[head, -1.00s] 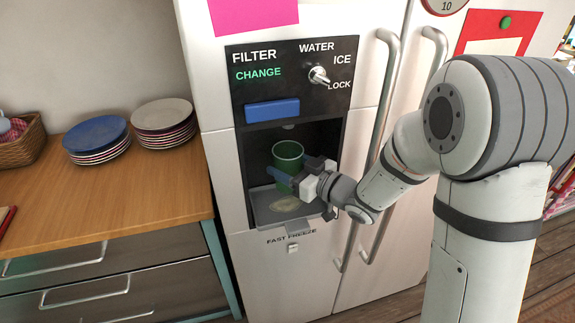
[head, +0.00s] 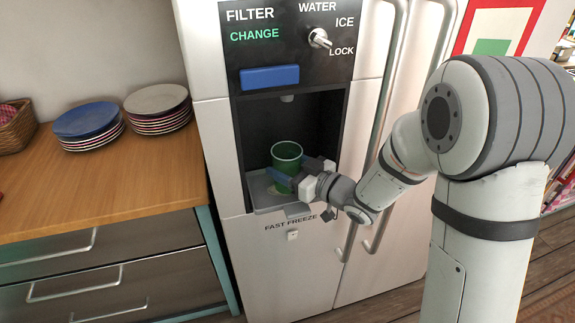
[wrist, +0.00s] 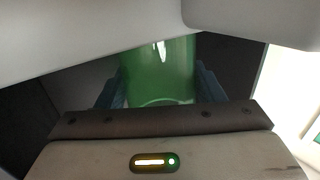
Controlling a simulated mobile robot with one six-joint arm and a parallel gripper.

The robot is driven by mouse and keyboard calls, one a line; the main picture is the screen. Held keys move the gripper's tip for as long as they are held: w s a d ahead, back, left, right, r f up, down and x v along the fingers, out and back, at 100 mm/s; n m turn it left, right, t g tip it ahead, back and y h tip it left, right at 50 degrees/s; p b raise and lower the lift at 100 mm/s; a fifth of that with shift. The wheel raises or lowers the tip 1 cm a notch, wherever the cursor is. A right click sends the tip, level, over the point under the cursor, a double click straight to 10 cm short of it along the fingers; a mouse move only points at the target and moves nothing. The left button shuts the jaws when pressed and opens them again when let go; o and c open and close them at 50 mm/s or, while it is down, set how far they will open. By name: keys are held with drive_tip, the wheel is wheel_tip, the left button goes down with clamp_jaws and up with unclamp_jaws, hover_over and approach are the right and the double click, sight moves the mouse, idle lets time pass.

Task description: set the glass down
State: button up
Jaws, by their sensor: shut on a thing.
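A green glass (head: 286,160) stands upright inside the fridge's dispenser recess, low over the drip tray (head: 262,206). My gripper (head: 288,178) is shut around the glass, with a blue finger on each side. In the wrist view the green glass (wrist: 160,72) sits between the two blue fingers of my gripper (wrist: 160,92). I cannot tell whether the bottom of the glass touches the tray, as my gripper partly covers it.
The blue dispenser lever (head: 270,77) and a nozzle (head: 287,98) are above the glass. The recess walls are close on both sides. A wooden counter (head: 150,185) with stacked plates (head: 90,125) stands at left. Fridge door handles (head: 385,130) rise at right.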

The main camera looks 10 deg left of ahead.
drive_tip(key=shift+f, duration=0.2)
drive_tip(key=o, duration=1.3)
drive_tip(key=shift+d, duration=0.15)
drive_tip(key=b+v, duration=0.1)
drive_tip(key=v, duration=0.6)
drive_tip(key=shift+s+d, duration=0.15)
drive_tip(key=shift+d, duration=0.1)
drive_tip(key=shift+c, duration=0.4)
clamp_jaws()
